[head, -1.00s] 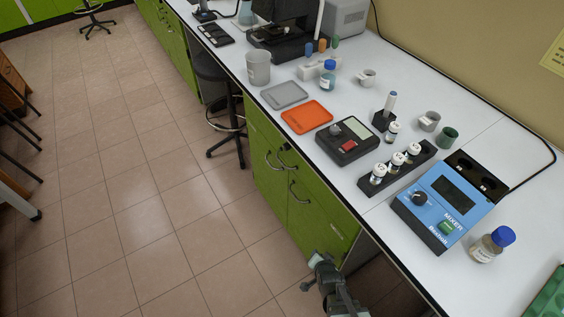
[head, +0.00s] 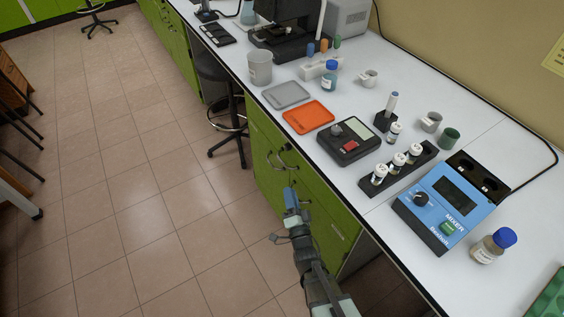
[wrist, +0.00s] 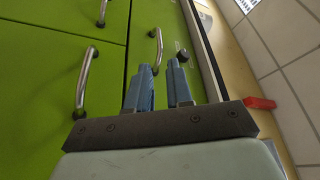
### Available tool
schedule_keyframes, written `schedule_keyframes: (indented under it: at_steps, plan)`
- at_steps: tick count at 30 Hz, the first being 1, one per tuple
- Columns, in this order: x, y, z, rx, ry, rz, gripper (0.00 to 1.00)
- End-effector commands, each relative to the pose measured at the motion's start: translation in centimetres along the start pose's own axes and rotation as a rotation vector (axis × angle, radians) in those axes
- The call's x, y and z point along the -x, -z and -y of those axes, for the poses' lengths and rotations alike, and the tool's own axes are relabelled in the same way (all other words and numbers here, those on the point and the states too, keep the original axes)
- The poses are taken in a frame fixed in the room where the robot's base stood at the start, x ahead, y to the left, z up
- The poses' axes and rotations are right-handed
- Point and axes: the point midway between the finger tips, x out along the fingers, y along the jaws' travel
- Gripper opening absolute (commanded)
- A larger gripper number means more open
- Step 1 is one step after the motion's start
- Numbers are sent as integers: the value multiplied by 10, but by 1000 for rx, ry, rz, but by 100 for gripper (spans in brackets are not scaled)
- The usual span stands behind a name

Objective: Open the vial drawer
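The green drawer (head: 318,188) is the upper front of the cabinet under the bench and looks shut. In the wrist view its front (wrist: 150,15) carries a curved metal handle (wrist: 156,48) beside a round black knob (wrist: 183,55). My gripper (head: 290,197) is in front of the cabinet, below the bench edge. In the wrist view the two blue fingers of my gripper (wrist: 160,75) are apart with nothing between them. The drawer handle lies just beyond the fingertips, roughly in line with the gap. I cannot tell the remaining distance. The drawer's contents are hidden.
Two cupboard door handles (wrist: 86,83) (wrist: 102,12) stick out left of the drawer handle. The bench top (head: 400,240) overhangs above, holding a vial rack (head: 398,172) and a blue mixer (head: 445,205). A stool (head: 228,120) stands farther along. The tiled floor (head: 150,210) is clear.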

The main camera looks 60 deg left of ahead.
Motion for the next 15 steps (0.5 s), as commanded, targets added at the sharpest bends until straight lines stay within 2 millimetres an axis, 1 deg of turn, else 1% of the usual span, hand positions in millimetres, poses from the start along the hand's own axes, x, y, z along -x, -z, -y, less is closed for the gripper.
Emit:
schedule_keyframes:
  at_steps: [15]
  plan:
    - [-88,-2,-2,2,-1,1,21]
